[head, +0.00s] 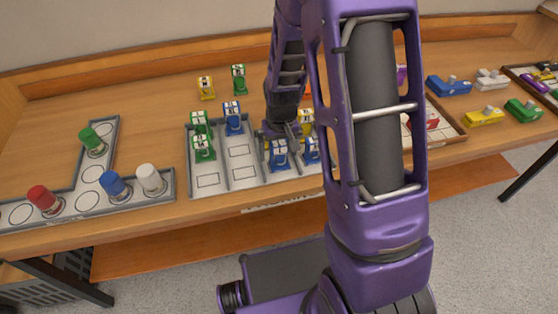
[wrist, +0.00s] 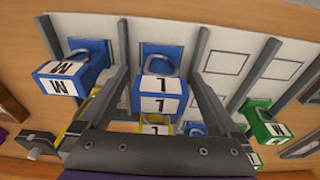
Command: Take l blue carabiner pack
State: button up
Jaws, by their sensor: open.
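A blue carabiner pack with a label that reads like 1 or l sits in the tray's front row in the head view (head: 277,156). In the wrist view the same pack (wrist: 159,94) stands between my two fingers, with its loop beyond the label. My gripper (head: 284,137) is open, and its fingers also show in the wrist view (wrist: 158,78). I cannot tell whether they touch the pack. Another blue pack, marked M or W (wrist: 68,76), is beside it, outside my fingers; it shows right of it in the head view (head: 312,150).
A yellow pack (head: 306,118) is just behind. Green packs (head: 203,149) and a blue pack (head: 233,120) stand in the grey tray's (head: 209,180) left lanes. Grey dividers (wrist: 190,60) flank the lane. More yellow (head: 206,88) and green (head: 239,79) packs stand behind the tray.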

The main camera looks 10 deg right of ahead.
jog(key=shift+w+f, duration=0.1)
jog(key=shift+f, duration=0.35)
jog(key=shift+r, duration=0.1)
grip_shut()
